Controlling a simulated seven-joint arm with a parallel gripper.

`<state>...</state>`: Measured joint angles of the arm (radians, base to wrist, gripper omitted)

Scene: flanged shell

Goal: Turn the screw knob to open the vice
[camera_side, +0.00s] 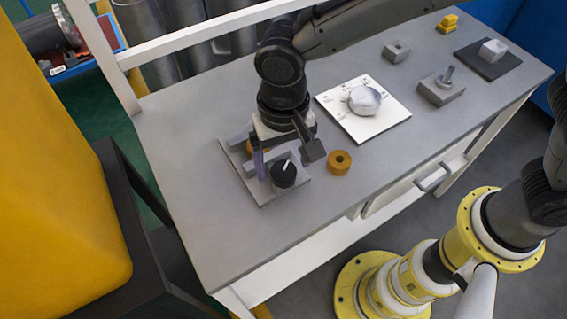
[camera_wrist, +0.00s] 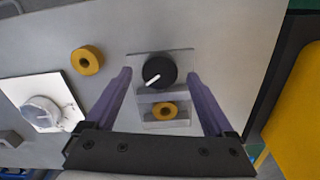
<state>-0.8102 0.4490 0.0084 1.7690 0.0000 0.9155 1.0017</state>
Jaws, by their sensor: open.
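The vice (camera_wrist: 183,60) is a light grey block on the grey table, with a round black screw knob (camera_wrist: 159,72) bearing a white pointer line. The knob also shows in the side view (camera_side: 284,174). A yellow ring-shaped part (camera_wrist: 164,111) sits in the vice's slot, beside the knob. My gripper (camera_wrist: 158,76) is open, with its two purple-grey fingers spread either side of the knob in the wrist view. In the side view my gripper (camera_side: 286,158) hangs over the vice, partly hiding it; finger contact with the knob cannot be told.
A loose orange ring (camera_side: 340,162) lies right of the vice. A white plate with a silver dial (camera_side: 364,100) lies farther back. Small grey blocks (camera_side: 441,87) and a yellow piece (camera_side: 447,24) stand toward the far end. The table left of the vice is clear.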

